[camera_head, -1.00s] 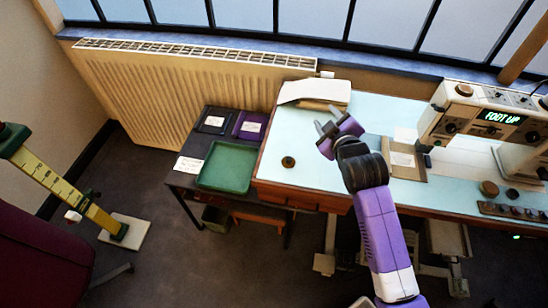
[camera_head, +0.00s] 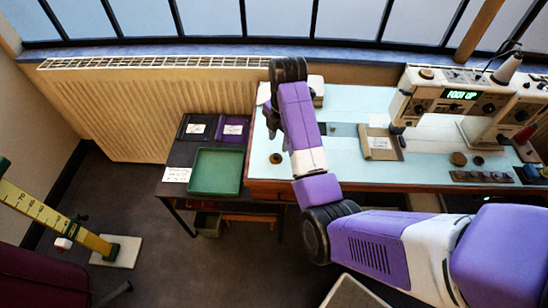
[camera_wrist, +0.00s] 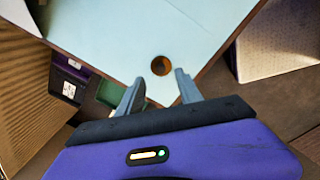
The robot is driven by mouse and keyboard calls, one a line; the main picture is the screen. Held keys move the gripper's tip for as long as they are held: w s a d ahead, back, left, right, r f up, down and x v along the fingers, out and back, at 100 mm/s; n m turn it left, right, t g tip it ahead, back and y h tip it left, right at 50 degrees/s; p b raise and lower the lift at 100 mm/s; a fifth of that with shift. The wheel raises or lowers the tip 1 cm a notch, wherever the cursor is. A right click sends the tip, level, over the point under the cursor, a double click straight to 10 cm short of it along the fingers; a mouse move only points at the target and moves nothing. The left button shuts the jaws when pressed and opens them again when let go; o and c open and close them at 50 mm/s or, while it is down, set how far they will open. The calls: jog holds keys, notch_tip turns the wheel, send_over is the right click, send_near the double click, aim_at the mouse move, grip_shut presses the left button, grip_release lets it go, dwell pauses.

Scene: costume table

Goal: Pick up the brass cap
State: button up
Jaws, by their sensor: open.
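A small round brass-brown cap (camera_head: 275,158) lies on the pale blue table top (camera_head: 350,172) near its front left corner. In the wrist view the cap (camera_wrist: 161,66) shows as a dark-rimmed disc just beyond the fingertips, roughly centred between them. My gripper (camera_wrist: 158,88) is open and empty, its two grey fingers spread apart. In the head view my gripper (camera_head: 271,122) is partly hidden by my arm, above the table's left end behind the cap. I cannot tell its exact height.
A green tray (camera_head: 215,172) stands on a low dark side table at left, with dark and purple cases (camera_head: 232,130) behind it. A sewing machine (camera_head: 465,100) and other small round items (camera_head: 459,159) are at the right. The table around the cap is clear.

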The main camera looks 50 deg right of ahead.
aim_at(277, 155)
jog(key=shift+w+a+f, duration=0.1)
jog(key=shift+w+f, duration=0.05)
jog(key=shift+f, duration=1.6)
jog(key=shift+w+a+f, duration=0.1)
jog(key=shift+f, duration=1.65)
grip_shut()
